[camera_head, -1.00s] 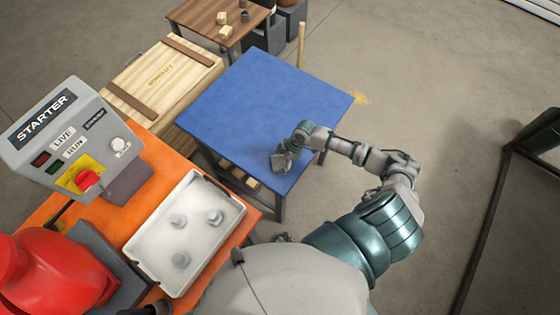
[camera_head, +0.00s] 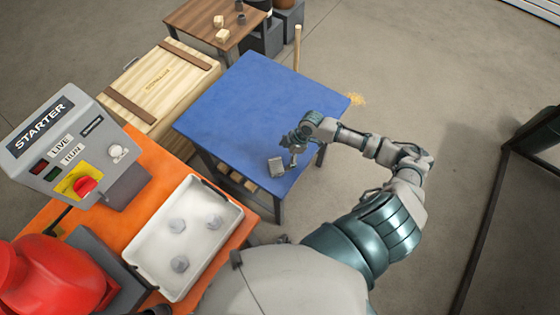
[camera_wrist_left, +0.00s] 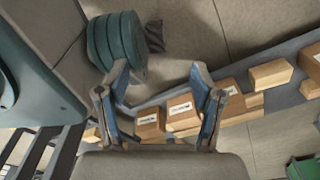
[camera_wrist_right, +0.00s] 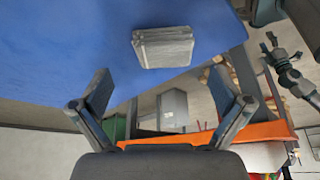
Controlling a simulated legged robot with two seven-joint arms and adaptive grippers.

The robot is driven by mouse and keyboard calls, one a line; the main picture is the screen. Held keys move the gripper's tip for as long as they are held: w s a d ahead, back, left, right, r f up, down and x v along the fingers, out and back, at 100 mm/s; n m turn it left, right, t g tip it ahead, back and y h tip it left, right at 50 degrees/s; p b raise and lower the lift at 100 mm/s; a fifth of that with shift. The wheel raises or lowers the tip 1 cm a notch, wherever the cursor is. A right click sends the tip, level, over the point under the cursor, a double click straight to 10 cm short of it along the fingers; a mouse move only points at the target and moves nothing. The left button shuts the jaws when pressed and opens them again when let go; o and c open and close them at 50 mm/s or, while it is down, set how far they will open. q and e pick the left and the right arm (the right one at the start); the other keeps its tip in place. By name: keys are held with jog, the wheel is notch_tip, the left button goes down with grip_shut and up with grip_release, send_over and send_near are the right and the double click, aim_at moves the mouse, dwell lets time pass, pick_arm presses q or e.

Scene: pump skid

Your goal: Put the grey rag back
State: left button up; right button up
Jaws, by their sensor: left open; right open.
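The grey rag, a folded block (camera_head: 276,167), lies on the blue table top (camera_head: 255,105) near its front edge. It also shows in the right wrist view (camera_wrist_right: 163,47), resting flat on the blue surface, beyond and apart from the fingers. My right gripper (camera_head: 294,154) is open and empty, just right of the rag; its spread fingers also show in the right wrist view (camera_wrist_right: 166,95).
An orange bench (camera_head: 155,163) on the left carries a white tray (camera_head: 148,265) with several grey parts and a starter box (camera_head: 58,140). A wooden crate (camera_head: 158,82) stands left of the blue table. The blue table is otherwise mostly clear.

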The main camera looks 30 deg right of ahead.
jog(key=r, duration=0.5)
jog(key=shift+s+d, duration=0.15)
jog(key=shift+s, duration=0.25)
